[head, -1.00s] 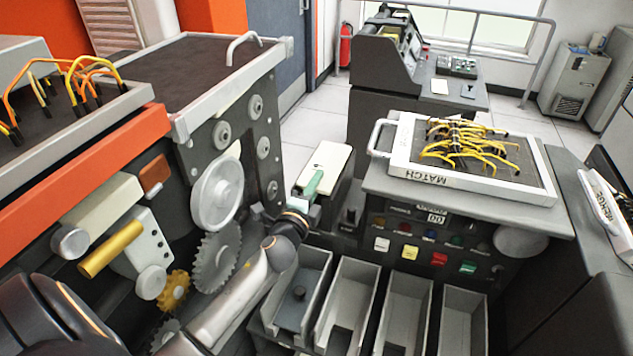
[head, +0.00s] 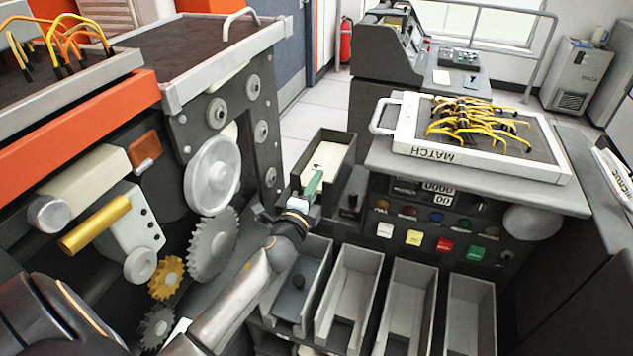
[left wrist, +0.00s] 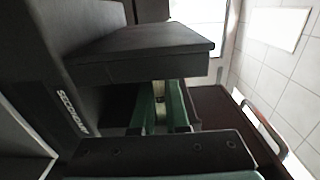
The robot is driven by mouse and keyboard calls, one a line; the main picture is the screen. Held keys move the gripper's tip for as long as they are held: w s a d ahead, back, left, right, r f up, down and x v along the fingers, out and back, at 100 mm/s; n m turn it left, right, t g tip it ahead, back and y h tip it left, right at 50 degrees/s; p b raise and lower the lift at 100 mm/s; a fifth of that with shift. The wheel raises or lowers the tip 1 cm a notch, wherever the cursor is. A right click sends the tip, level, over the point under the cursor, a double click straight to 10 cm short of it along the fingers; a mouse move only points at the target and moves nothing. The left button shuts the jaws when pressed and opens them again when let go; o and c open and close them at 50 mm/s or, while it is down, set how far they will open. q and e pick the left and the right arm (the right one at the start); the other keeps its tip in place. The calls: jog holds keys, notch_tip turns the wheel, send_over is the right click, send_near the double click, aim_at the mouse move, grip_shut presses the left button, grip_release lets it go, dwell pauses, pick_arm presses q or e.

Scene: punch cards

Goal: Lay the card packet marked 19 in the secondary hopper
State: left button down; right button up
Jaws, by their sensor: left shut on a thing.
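In the left wrist view, SECONDARY is lettered on a dark surface of the hopper (left wrist: 72,112). My left gripper (head: 306,197) is at the hopper's near end, shut on the packet. My right gripper is not in view.
Several open grey card bins (head: 347,290) stand in front below the hopper. A machine with gears (head: 212,243) is close on the left of my arm. A panel of coloured buttons (head: 444,243) and the MATCH plugboard (head: 408,150) are to the right.

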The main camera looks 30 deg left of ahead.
pick_arm(q)
jog(key=c, duration=0.8)
grip_release()
jog(key=shift+c, duration=0.2)
jog(key=shift+s, duration=0.1)
jog(key=b+v, duration=0.1)
jog(key=v, duration=1.1)
jog(key=shift+s+d, duration=0.1)
jog(key=shift+s, duration=0.05)
